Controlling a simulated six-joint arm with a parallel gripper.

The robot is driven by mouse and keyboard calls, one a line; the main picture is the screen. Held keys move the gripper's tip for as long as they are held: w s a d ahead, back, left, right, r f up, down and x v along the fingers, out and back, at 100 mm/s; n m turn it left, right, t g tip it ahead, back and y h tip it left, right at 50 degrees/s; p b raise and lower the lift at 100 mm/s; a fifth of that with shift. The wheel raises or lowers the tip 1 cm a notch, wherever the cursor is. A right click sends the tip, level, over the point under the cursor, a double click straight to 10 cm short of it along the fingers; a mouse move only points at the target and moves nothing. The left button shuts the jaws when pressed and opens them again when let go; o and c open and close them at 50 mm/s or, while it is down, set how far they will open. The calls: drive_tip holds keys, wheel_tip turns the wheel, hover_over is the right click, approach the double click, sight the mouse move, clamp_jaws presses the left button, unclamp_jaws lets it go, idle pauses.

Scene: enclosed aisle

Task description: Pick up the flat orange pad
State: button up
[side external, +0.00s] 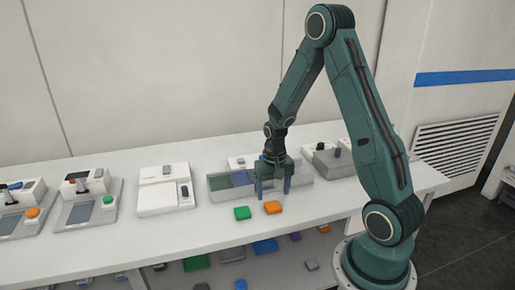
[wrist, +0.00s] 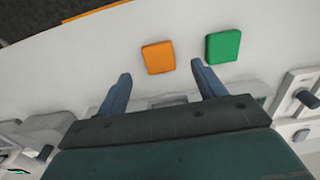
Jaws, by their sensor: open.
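The flat orange pad (side external: 272,207) lies on the white table near its front edge, just right of a green pad (side external: 242,213). In the wrist view the orange pad (wrist: 158,57) lies ahead of the fingertips, roughly between their lines, and the green pad (wrist: 223,46) is to its right. My gripper (side external: 272,192) is open and empty, above the table and behind the orange pad in the side view. Its two blue-grey fingers (wrist: 160,70) are spread wide in the wrist view. The gap between fingertips and table is hard to judge.
A white device (side external: 165,190) and benchtop units with coloured buttons (side external: 88,200) stand to the left. A grey box (side external: 333,160) is at the right. The table front left of the green pad is clear.

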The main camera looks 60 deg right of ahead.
sight(273, 206)
drive_tip(key=shift+f, duration=0.25)
drive_tip(key=shift+d+f, duration=0.1)
drive_tip(key=shift+f, duration=2.4)
drive_tip(key=c, duration=1.1)
